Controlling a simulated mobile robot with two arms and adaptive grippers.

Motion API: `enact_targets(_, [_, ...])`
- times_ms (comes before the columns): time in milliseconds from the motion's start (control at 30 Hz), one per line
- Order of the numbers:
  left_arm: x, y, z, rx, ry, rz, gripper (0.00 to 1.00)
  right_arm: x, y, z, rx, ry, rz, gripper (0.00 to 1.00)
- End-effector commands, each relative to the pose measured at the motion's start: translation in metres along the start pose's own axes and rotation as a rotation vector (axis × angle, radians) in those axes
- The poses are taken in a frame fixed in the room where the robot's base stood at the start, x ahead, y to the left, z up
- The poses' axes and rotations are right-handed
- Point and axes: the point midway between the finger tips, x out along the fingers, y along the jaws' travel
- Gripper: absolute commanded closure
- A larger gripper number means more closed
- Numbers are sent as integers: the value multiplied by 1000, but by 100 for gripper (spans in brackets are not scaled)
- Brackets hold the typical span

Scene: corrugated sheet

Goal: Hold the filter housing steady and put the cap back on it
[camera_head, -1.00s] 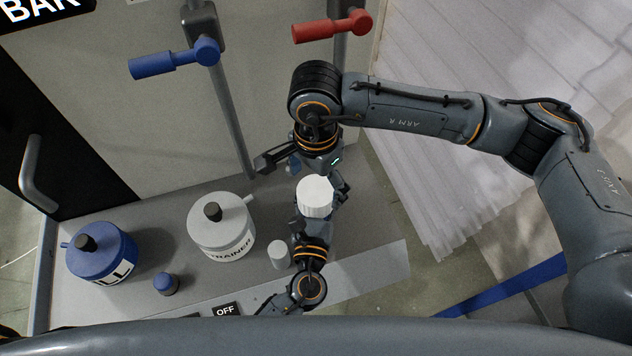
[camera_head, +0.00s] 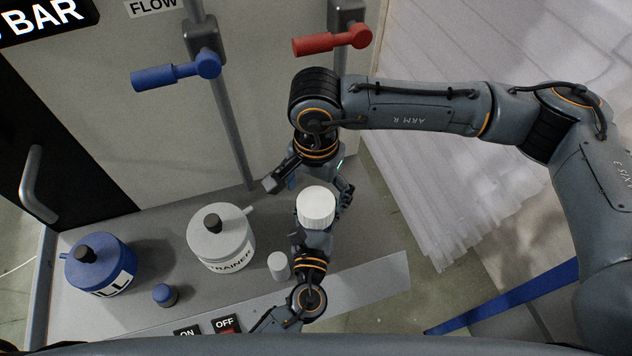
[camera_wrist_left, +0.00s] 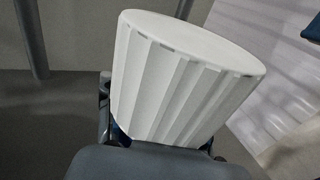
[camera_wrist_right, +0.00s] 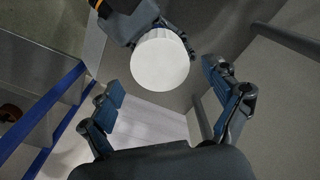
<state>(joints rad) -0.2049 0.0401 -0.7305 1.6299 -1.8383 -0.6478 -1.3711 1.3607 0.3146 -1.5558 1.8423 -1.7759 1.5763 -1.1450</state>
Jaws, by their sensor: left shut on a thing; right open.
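A white ribbed round piece, which looks like the cap (camera_head: 317,208), stands over my left gripper (camera_head: 314,238); it also shows in the left wrist view (camera_wrist_left: 180,80) and from its flat top in the right wrist view (camera_wrist_right: 160,63). My left gripper is shut on the part just below it. The filter housing under the ribbed piece is mostly hidden, so I cannot tell how the two are seated. My right gripper (camera_head: 309,189) is open and empty, its fingers spread on either side of the white top, apart from it. The right wrist view (camera_wrist_right: 160,85) shows this spread too.
A grey bench (camera_head: 375,285) carries a blue canister (camera_head: 98,266), a white strainer canister (camera_head: 222,243), a small blue knob (camera_head: 165,294) and a small white cylinder (camera_head: 278,266). Blue (camera_head: 175,72) and red (camera_head: 332,38) levers stand on the back panel. Corrugated sheet (camera_head: 455,170) lies at right.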

Motion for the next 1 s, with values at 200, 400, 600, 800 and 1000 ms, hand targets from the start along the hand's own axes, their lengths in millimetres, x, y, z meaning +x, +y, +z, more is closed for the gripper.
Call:
enact_targets(200, [0, 0, 0, 0, 0, 0, 100, 35, 0, 1, 1, -2, 2, 11])
enact_targets(400, [0, 0, 0, 0, 0, 0, 100, 53, 0, 0, 1, -1, 0, 11])
enact_targets(600, [0, 0, 0, 0, 0, 0, 100, 56, 0, 0, 0, 1, 0, 11])
enact_targets(800, [0, 0, 0, 0, 0, 0, 100, 56, 0, 0, 0, 1, 0, 24])
enact_targets(1000, [0, 0, 0, 0, 0, 0, 100, 55, 0, 0, 0, 1, 0, 64])
